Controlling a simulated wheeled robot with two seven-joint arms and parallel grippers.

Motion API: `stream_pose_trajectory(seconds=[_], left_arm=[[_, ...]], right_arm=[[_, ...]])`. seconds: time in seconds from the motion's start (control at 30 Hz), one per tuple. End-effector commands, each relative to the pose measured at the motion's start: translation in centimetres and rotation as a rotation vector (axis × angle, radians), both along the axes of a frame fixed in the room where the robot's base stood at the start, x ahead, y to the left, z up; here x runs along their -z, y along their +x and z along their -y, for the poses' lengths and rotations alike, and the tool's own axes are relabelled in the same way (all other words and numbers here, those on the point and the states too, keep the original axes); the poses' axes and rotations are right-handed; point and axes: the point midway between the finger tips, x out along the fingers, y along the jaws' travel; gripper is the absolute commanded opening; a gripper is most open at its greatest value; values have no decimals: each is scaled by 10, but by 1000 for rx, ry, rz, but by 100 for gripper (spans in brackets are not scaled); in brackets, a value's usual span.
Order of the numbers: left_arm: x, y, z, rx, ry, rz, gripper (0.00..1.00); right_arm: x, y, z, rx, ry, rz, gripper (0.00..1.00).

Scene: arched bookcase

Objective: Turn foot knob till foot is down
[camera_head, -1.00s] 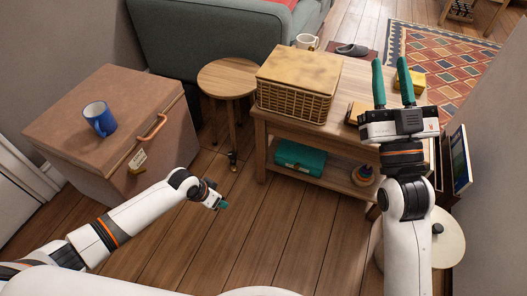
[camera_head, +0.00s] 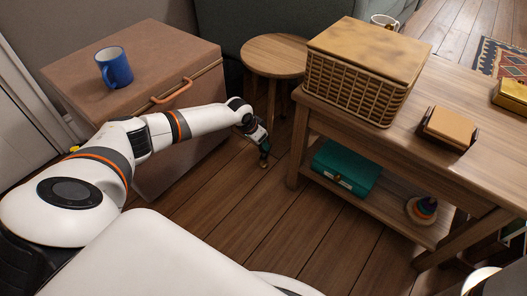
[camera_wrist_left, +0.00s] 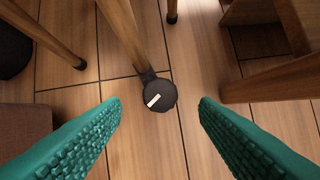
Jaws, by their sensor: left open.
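The round stool (camera_head: 274,52) stands between the box chest and the wooden table. In the left wrist view, the dark round foot knob (camera_wrist_left: 160,95) with a white bar mark sits at the bottom of a stool leg (camera_wrist_left: 125,40). The white bar is slanted. My left gripper (camera_wrist_left: 160,102) is open, with one green finger on each side of the knob and visible gaps on both sides. In the head view my left gripper (camera_head: 264,151) is low by the stool's front leg. Whether the foot touches the floor cannot be told. My right gripper is out of view.
Floor in front is bare.

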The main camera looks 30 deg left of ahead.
Motion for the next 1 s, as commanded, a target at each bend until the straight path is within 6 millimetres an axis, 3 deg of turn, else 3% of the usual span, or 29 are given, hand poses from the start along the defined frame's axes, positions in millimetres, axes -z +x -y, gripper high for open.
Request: stream_pose_trajectory(seconds=[0.03, 0.2, 0.67, 0.93, 1.0], left_arm=[[17, 5, 2, -1, -2, 2, 55], [36, 14, 3, 0, 0, 2, 55], [43, 18, 5, 0, 0, 1, 55], [43, 18, 5, 0, 0, 1, 13], [43, 18, 5, 0, 0, 1, 11]], right_arm=[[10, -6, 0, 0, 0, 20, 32], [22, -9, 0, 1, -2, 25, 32], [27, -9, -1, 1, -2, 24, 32], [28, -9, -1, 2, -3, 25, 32], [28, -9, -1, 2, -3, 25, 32]])
